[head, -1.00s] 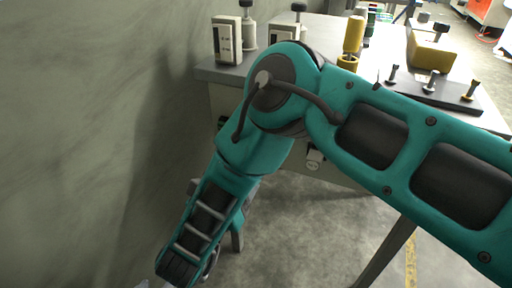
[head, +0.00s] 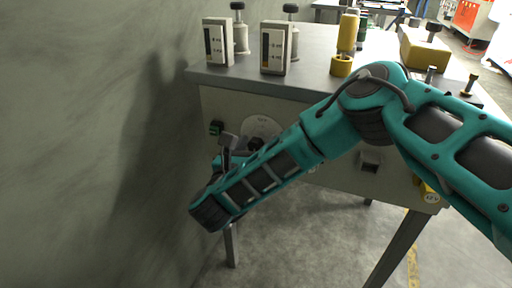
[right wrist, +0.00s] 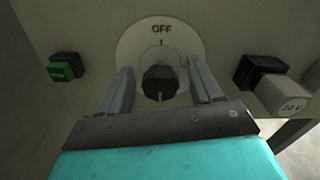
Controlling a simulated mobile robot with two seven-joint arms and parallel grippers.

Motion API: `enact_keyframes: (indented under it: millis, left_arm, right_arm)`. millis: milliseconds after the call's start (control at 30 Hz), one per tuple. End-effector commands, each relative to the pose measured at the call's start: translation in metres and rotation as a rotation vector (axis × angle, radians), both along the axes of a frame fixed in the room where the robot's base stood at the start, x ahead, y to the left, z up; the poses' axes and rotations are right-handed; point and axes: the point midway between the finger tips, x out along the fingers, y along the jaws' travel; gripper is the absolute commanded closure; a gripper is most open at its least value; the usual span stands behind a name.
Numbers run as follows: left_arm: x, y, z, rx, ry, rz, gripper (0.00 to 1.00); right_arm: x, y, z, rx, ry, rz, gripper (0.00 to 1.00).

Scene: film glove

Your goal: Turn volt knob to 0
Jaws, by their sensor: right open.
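A black knob (right wrist: 160,81) sits in the middle of a white round dial (right wrist: 136,45) on the bench's front panel, with "OFF" printed at the top. A light mark shows on the knob's lower part. In the head view the dial (head: 262,124) is partly covered by my right arm and gripper. My right gripper (right wrist: 162,84) is open, with one finger on either side of the knob in the right wrist view. A gap shows between each finger and the knob; contact is not visible. In the head view the right gripper (head: 240,146) is close to the panel. My left gripper is not in view.
A green switch (right wrist: 65,68) is left of the dial. A black block (right wrist: 258,71) and a light "24V" block (right wrist: 285,95) stick out to its right. Two meter boxes (head: 217,42) (head: 275,48) and a yellow cylinder (head: 347,34) stand on the bench top (head: 310,65). A wall is at left.

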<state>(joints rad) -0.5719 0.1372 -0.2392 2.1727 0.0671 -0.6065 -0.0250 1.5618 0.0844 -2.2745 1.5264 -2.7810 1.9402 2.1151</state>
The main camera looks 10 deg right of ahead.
Motion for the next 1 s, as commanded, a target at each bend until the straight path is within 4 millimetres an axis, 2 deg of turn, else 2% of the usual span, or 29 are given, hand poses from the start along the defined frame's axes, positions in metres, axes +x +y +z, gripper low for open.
enact_keyframes:
  millis: [333,900,1000]
  left_arm:
    - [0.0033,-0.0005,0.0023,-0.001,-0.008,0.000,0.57]
    - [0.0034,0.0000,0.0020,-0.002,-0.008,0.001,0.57]
    - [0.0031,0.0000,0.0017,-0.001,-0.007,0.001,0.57]
  right_arm:
    - [0.0032,-0.0027,0.0004,0.000,0.000,-0.001,0.36]
    - [0.0029,-0.0024,0.0003,0.000,0.000,-0.001,0.90]
    - [0.0028,-0.0024,0.0002,-0.002,0.001,-0.001,0.90]
